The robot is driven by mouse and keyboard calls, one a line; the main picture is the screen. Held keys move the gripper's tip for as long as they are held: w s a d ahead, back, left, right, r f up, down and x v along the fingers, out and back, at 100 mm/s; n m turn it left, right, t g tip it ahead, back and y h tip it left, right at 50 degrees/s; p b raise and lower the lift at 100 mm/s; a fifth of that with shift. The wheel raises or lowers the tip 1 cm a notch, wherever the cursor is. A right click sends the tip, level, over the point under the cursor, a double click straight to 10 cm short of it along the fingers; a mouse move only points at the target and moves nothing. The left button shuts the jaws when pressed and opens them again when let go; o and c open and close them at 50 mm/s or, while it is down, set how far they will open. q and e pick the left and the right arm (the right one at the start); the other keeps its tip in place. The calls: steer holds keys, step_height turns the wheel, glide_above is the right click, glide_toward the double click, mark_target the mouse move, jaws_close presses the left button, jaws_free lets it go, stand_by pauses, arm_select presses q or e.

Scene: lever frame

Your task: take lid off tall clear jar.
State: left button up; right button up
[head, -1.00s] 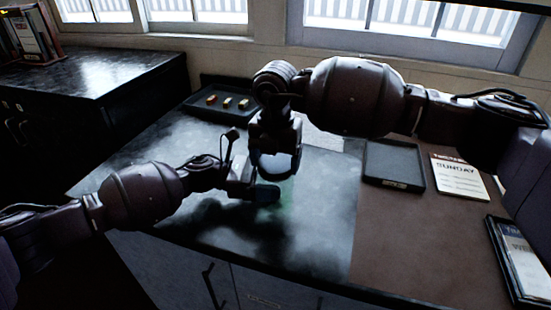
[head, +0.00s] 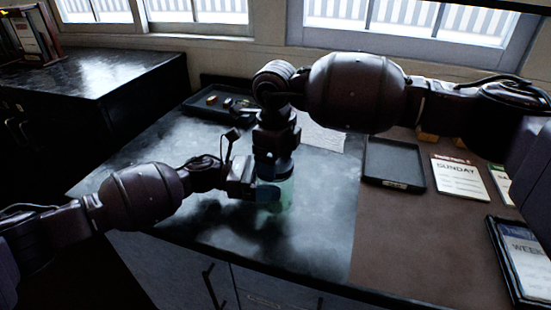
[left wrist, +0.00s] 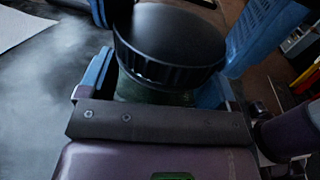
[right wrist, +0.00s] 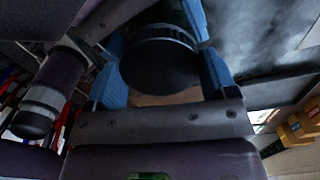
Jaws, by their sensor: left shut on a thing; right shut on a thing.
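The tall clear jar (head: 278,197) stands on the dark counter, looking greenish and see-through. Its black ribbed lid (left wrist: 168,45) sits at the top of the jar in the left wrist view. It also shows in the right wrist view (right wrist: 160,62). My left gripper (head: 264,192) comes in from the left and is shut on the jar's body, below the lid. My right gripper (head: 274,168) points down from above, its blue fingers on either side of the lid, shut on it. My grippers hide much of the jar and lid in the head view.
A dark tray (head: 205,113) with small items lies at the back of the counter. An empty black tray (head: 393,165) and a SUNDAY card (head: 458,180) lie to the right on a brown surface. A framed sign (head: 524,258) is at the front right. The counter front left is clear.

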steer(key=n, duration=1.4)
steer(key=shift+n, duration=0.4)
steer(key=shift+r, duration=0.75)
steer(key=shift+r, duration=0.35)
steer(key=shift+r, duration=0.1)
steer(key=shift+r, duration=1.95)
arm_select(q)
steer(key=o, duration=1.5)
